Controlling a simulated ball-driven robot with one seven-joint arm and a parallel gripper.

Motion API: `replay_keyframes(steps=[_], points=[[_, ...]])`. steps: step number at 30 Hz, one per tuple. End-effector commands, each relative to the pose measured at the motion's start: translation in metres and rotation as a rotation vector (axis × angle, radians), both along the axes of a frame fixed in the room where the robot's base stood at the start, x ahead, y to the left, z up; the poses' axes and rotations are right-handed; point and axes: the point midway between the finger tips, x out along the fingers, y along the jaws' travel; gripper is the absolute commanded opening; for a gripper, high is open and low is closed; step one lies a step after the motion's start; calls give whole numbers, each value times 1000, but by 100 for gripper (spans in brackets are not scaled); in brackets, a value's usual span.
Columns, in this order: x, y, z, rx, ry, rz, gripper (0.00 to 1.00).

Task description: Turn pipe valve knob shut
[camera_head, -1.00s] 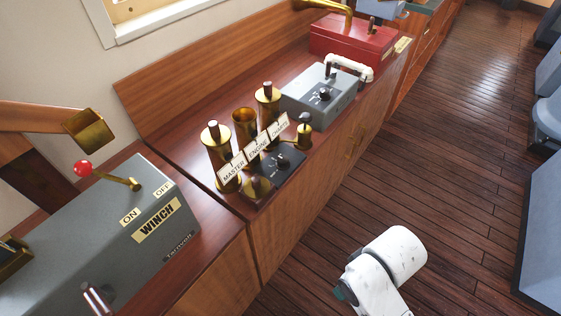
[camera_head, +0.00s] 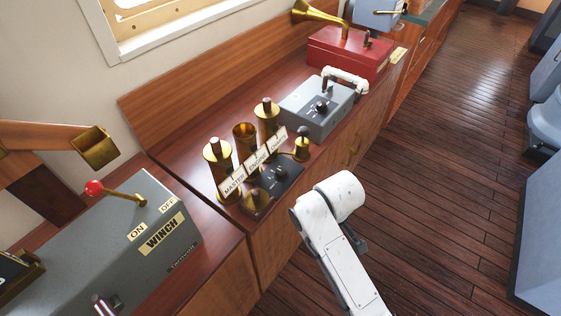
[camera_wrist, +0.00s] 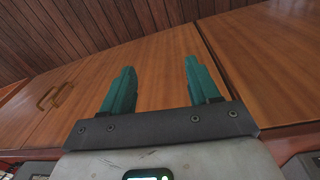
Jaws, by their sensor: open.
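A small dark handle (camera_head: 325,84) stands by the pipe's left end; which of these is the pipe valve knob I cannot tell for sure. My gripper (camera_wrist: 160,68) shows in the wrist view with its teal fingers apart and nothing between them. It faces the wooden cabinet doors (camera_wrist: 150,90). In the head view my white arm is beside the counter's front, and the fingers are hidden.
Nearer on the counter stand several brass cylinders (camera_head: 247,140) with a label strip (camera_head: 252,164) and a dark knob panel (camera_head: 280,180). A grey winch box (camera_head: 130,245) with a red-tipped lever (camera_head: 95,187) is at left. A red box (camera_head: 345,52) stands beyond.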

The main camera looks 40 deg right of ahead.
Motion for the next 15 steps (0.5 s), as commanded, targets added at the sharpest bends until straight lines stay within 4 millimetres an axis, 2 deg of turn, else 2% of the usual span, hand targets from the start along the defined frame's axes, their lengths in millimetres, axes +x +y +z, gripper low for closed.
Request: replay_keyframes(steps=[1, 5, 9, 12, 15], points=[[26, -2, 18, -1, -1, 29, 61], [78, -6, 48, -1, 17, 110, 61], [131, -8, 89, 9, 35, 200, 61], [162, -7, 119, 19, 45, 261, 61], [184, -7, 143, 27, 54, 308, 61]])
